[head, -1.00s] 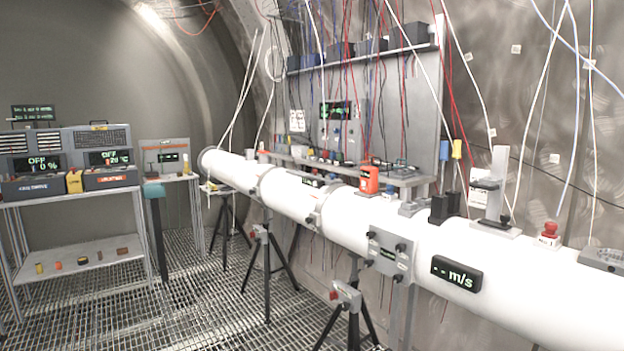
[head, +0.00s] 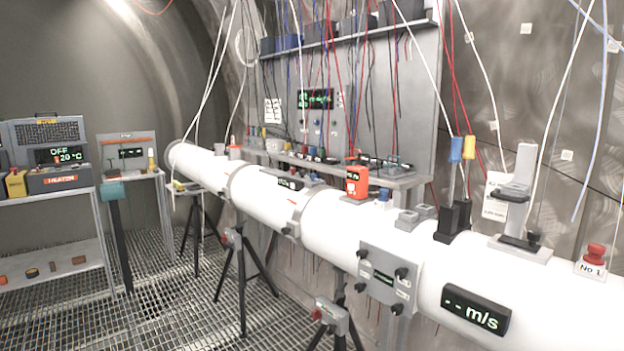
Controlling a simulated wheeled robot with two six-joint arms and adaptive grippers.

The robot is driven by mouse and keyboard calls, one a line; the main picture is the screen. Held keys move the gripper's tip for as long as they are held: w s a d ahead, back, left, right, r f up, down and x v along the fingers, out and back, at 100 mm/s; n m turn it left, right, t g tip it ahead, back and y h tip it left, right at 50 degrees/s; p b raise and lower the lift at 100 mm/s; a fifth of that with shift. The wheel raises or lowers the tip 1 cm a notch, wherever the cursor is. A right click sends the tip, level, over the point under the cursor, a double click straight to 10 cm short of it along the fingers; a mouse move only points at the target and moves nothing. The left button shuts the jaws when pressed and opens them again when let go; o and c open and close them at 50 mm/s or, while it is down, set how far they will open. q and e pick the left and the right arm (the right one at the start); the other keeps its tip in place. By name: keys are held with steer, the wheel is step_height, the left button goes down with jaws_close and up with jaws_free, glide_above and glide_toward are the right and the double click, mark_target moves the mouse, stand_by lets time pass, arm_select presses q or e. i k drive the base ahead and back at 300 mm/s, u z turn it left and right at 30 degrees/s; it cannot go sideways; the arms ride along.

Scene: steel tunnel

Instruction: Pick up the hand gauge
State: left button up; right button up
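No label marks a hand gauge, so I cannot tell for certain which thing it is. A small orange-red device (head: 357,182) with a dark display stands upright on top of the white pipe (head: 335,225), near the middle of the view. A yellow device (head: 16,184) stands on the table at the far left, beside a dark box with an orange label (head: 60,179). Neither of my grippers is in view.
The long white pipe rests on tripods (head: 240,270) above a grating floor (head: 185,310). A grey panel (head: 345,90) with hanging cables rises behind it. A red button (head: 595,255) and a "m/s" display (head: 476,309) are at right.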

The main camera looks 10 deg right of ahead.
mark_target(356, 174)
steer(key=z, duration=0.25)
steer(key=i, duration=0.9)
steer(key=z, duration=0.6)
